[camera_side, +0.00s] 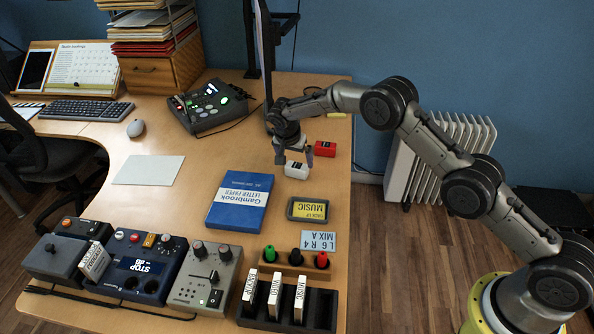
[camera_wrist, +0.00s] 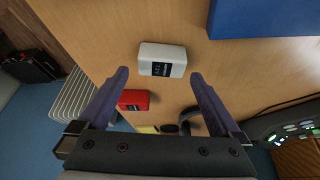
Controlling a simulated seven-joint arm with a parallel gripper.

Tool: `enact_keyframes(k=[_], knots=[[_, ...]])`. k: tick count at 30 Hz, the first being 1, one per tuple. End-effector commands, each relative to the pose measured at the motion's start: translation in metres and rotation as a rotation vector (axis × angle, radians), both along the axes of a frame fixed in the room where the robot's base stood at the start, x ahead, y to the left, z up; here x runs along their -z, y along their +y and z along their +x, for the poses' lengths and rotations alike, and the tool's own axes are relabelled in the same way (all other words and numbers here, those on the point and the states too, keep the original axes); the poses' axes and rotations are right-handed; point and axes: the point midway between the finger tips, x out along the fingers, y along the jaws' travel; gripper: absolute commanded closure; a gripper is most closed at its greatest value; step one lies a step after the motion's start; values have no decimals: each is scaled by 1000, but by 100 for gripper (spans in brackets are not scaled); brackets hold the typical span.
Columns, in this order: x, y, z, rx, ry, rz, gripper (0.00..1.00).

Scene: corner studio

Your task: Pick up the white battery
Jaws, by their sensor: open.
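The white battery (camera_side: 297,170) lies on the wooden desk, just below my gripper (camera_side: 294,155) in the side view. It has a dark label and also shows in the wrist view (camera_wrist: 150,60), ahead of and between the two fingers. My gripper (camera_wrist: 160,80) is open, with its purple-grey fingers apart and nothing between them that I can see held. In the side view one finger partly overlaps the area beside the battery. I cannot tell the exact height of the fingertips above the desk.
A red battery (camera_side: 325,149) lies close by, behind and right of the white one. A blue letter paper box (camera_side: 240,202) and a yellow-labelled case (camera_side: 308,209) lie nearer the front. A dark device with lit buttons (camera_side: 212,106) stands behind left. The desk's right edge is near.

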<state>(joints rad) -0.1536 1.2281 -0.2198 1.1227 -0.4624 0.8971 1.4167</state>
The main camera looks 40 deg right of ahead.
Motion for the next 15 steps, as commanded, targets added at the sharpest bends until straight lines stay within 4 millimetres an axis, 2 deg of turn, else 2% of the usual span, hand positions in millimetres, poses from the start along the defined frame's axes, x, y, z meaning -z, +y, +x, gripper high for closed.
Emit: enact_keyframes(k=[5, 15], knots=[[9, -3, 3, 0, 0, 0, 0], [46, -17, 14, 0, 0, 0, 0]])
